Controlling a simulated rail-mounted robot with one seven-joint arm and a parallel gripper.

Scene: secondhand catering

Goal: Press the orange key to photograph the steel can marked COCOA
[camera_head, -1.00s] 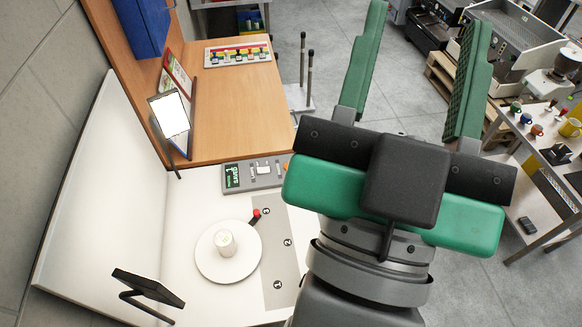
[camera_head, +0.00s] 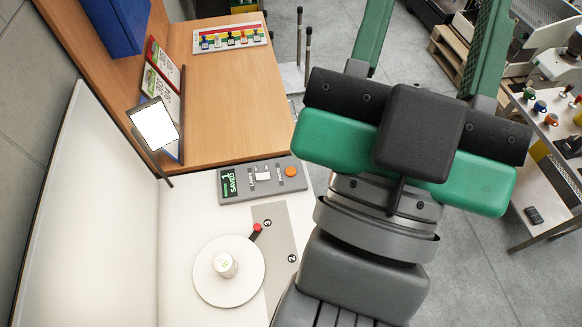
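The control box (camera_head: 262,180) lies flat on the white table, with a small dark screen (camera_head: 231,185) at its left end that reads SAVED. The orange key (camera_head: 290,171) is the round button at its right end. A pale can (camera_head: 226,264) stands upright on the round white turntable (camera_head: 211,286); its marking is too small to read. The turntable has a red-tipped handle (camera_head: 257,228). My gripper (camera_head: 430,40) is open and empty, with green fingers pointing up the picture, right of the control box and apart from it. Its fingertips are cut off by the top edge.
A grey strip (camera_head: 279,236) with numbers lies beside the turntable. A lit panel (camera_head: 155,126) stands at the wooden bench (camera_head: 225,110), where a rack of coloured pieces (camera_head: 230,38) sits. A side table (camera_head: 548,135) with mugs is at right.

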